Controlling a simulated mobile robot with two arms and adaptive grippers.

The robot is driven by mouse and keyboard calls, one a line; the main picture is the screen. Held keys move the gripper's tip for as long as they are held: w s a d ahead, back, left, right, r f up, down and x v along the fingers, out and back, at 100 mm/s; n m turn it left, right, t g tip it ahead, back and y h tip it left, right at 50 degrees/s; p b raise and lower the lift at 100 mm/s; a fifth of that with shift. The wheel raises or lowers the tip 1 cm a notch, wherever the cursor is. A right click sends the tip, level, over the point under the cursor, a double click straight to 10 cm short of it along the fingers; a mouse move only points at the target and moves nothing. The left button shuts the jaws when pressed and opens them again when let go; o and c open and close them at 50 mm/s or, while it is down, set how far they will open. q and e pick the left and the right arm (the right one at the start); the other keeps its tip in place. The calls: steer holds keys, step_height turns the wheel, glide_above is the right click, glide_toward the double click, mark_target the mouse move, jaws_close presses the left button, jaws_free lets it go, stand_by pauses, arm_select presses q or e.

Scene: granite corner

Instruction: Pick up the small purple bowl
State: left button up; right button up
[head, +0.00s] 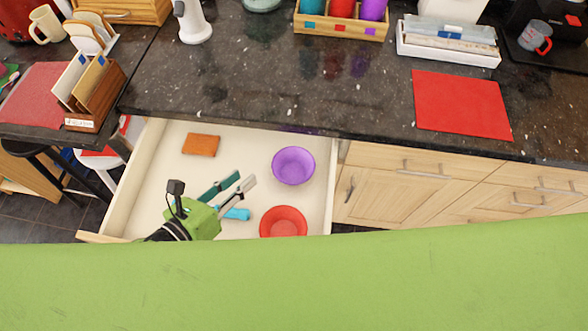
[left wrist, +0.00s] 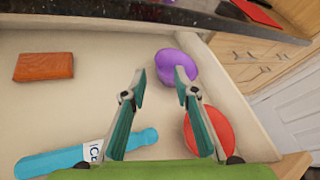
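The small purple bowl (head: 293,166) sits in the open drawer (head: 150,160), toward its back right. In the left wrist view the purple bowl (left wrist: 180,66) lies just beyond my right-hand fingertip, which covers part of it. My left gripper (head: 238,184) is over the drawer, left of and nearer than the bowl. In the left wrist view its two fingers (left wrist: 160,85) stand apart with nothing held between them. My right gripper does not show.
A red bowl (head: 283,222) sits in front of the purple one. A brown block (head: 201,145) and a blue item (left wrist: 65,160) lie in the drawer. The dark counter edge (head: 250,124) runs behind the drawer. A red mat (head: 460,104) lies on the counter.

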arm_select(q)
steer(key=f+b, duration=0.2)
steer(key=f, duration=0.1)
steer(key=shift+w+f, duration=0.2)
steer(key=shift+f, duration=0.05)
steer(key=shift+w+d, duration=0.3)
steer(key=shift+w, duration=0.1)
steer(key=p, duration=0.2)
glide_toward(282, 155)
steer(key=shift+w+d+f, duration=0.1)
steer(key=shift+w+f, duration=0.05)
steer(key=shift+w, duration=0.3)
steer(key=shift+w+d+f, duration=0.1)
steer(key=shift+w+f, duration=0.1)
steer(key=shift+w, duration=0.2)
steer(key=x, duration=0.2)
steer(key=p+x, duration=0.1)
steer(key=x, duration=0.2)
steer(key=shift+s+d+r, duration=0.15)
steer(key=shift+s+d, duration=0.05)
steer(key=shift+d, duration=0.1)
steer(key=shift+w+d+f, duration=0.3)
steer(key=shift+w, duration=0.1)
jaws_close()
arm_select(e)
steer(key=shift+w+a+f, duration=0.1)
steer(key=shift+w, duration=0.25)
